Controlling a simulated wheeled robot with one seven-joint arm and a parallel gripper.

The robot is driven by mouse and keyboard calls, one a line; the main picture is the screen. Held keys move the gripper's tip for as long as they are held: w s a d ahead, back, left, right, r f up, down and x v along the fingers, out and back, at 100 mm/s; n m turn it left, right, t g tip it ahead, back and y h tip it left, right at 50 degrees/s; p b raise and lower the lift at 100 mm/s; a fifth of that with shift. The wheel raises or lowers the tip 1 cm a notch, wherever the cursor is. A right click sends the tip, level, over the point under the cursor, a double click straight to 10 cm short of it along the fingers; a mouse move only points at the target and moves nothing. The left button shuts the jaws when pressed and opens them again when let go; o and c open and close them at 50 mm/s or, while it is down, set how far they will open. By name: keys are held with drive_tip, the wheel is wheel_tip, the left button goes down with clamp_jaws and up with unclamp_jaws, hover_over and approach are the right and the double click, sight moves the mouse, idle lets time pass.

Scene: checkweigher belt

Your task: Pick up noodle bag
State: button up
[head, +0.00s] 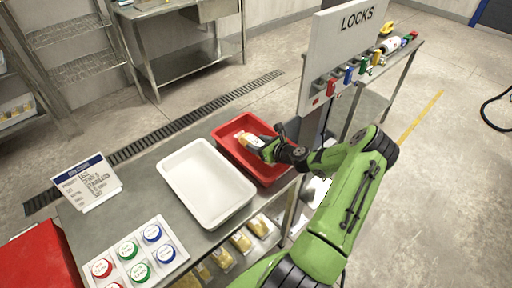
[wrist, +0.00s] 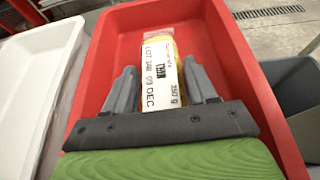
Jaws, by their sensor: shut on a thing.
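The noodle bag (wrist: 163,78) is a small pack with a white printed label and yellow contents. In the wrist view it lies between the two fingers of my gripper (wrist: 162,92), inside the red tray (wrist: 105,75). My gripper is shut on the bag, with a finger against each side. In the head view the bag (head: 249,141) shows its white and yellow end beyond my gripper (head: 262,147), over the red tray (head: 226,147). I cannot tell whether the bag touches the tray floor.
A white tray (head: 166,178) stands empty left of the red tray. A sign card (head: 87,182) and a board of coloured round labels (head: 118,277) are on the table. More yellow bags (head: 240,242) lie on a lower level. The LOCKS panel (head: 341,50) stands right of the red tray.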

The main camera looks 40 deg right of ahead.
sight(259, 144)
wheel_tip(259, 144, up, 10)
drive_tip(key=p, duration=0.2)
drive_tip(key=s+a+n+g+y, duration=0.1)
drive_tip(key=a+n+g+y, duration=0.1)
drive_tip(key=a, duration=0.8)
drive_tip(key=s+a+n+g+y, duration=0.2)
drive_tip(key=a+n+y, duration=0.2)
drive_tip(key=a, duration=0.6)
drive_tip(key=s+a+f+n+g+y, duration=0.1)
drive_tip(key=a+n+y, duration=0.3)
drive_tip(key=a, duration=0.6)
drive_tip(key=shift+s+a+g, duration=0.15)
drive_tip(key=shift+s+g, duration=0.2)
drive_tip(key=shift+g, duration=0.05)
